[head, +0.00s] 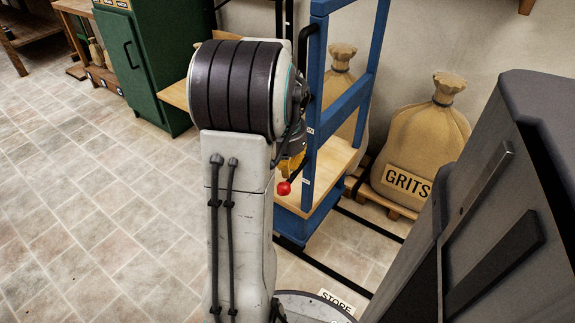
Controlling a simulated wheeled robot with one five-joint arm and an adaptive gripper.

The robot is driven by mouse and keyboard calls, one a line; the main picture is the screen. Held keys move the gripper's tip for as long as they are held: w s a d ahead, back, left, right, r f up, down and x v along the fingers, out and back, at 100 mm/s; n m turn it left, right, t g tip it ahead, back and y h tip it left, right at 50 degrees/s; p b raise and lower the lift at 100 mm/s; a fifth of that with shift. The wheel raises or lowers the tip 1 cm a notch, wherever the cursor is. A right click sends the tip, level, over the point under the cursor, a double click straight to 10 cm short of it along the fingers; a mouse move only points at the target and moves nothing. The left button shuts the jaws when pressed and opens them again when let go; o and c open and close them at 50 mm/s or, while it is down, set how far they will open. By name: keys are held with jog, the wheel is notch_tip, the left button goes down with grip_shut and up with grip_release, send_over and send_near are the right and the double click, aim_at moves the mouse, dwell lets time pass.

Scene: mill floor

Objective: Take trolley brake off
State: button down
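The trolley (310,160) is a blue upright frame with wooden shelves, standing right of my arm. A red ball knob (283,188) on a dark rod shows at its near left side, low by the wooden shelf; it looks like the brake lever. Most of the rod is hidden. My gripper (291,152) is mostly hidden behind my own arm, just above the knob. Its fingers cannot be made out, and I cannot tell whether it touches the lever. A yellow part shows beside it, partly covered.
A tan sack marked GRITS (409,150) sits on a low pallet behind the trolley, with another sack (341,72) beyond the frame. A green cabinet (150,60) stands at the back. A STORE label (338,301) lies low in front. The tiled floor at left is clear.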

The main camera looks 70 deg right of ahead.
aim_at(287, 182)
jog(key=shift+d+f+b, duration=0.15)
jog(key=shift+f+b, duration=0.75)
jog(key=shift+f, duration=0.55)
jog(key=shift+p, duration=0.45)
jog(key=shift+f+p, duration=0.2)
jog(key=shift+p, duration=0.3)
jog(key=shift+f+p, duration=0.6)
jog(key=shift+f, duration=0.8)
jog(key=shift+r, duration=0.15)
